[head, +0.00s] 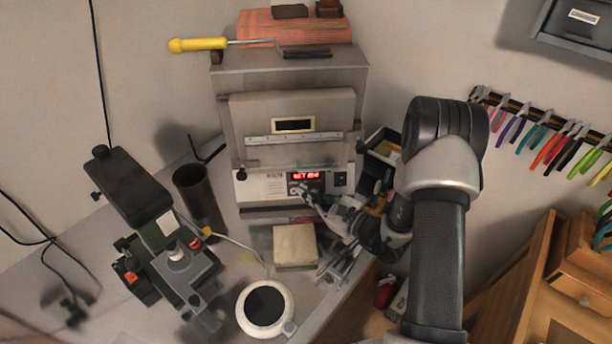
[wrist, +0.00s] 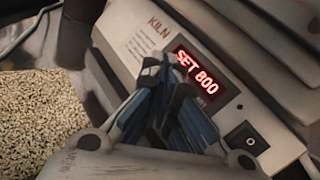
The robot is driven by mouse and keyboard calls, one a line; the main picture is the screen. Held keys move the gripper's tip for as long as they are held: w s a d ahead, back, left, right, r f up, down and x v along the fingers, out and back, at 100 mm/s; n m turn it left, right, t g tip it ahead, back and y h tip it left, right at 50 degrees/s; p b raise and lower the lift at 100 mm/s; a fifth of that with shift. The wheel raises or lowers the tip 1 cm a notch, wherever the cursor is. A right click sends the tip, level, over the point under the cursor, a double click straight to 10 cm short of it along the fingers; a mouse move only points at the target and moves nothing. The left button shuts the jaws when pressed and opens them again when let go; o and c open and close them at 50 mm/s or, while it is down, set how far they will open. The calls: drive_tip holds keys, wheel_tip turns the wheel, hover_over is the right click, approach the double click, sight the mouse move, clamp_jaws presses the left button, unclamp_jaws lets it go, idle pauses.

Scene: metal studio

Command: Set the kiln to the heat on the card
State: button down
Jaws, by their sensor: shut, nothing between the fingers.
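The kiln (head: 290,105) is a grey box on the bench with a small dark window in its front. Its lower panel carries a red lit display (head: 306,176). In the wrist view the display (wrist: 197,73) reads "SET 800", beside the printed word KILN. A rocker switch (head: 340,180) sits right of the display and also shows in the wrist view (wrist: 246,138). My gripper (head: 303,191) is shut and empty, with its tips at the panel just below the display. In the wrist view its fingers (wrist: 166,88) hide the panel there; contact is unclear. I cannot identify the heat card.
A pale speckled block (head: 295,247) lies below the kiln front. A round white dish (head: 265,307), a dark machine (head: 165,240) and a black cup (head: 196,190) stand left. A yellow-handled tool (head: 198,45) lies on top. Pliers (head: 545,140) hang on the right wall.

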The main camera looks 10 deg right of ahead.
drive_tip(key=shift+w, duration=0.15)
drive_tip(key=shift+w+f, duration=0.15)
drive_tip(key=shift+w, duration=0.15)
drive_tip(key=shift+w+d+b, duration=0.1)
drive_tip(key=shift+b, duration=0.25)
drive_tip(key=shift+s, duration=0.55)
drive_tip(key=shift+s+a+r+p, duration=0.25)
drive_tip(key=shift+s+r, duration=0.2)
drive_tip(key=shift+s, duration=0.45)
drive_tip(key=shift+s+a+r+p, duration=0.1)
drive_tip(key=shift+s+r+p, duration=0.3)
drive_tip(key=shift+s, duration=0.55)
drive_tip(key=shift+s+a+r+p, duration=0.2)
drive_tip(key=shift+s+r, duration=0.35)
drive_tip(key=shift+s, duration=0.35)
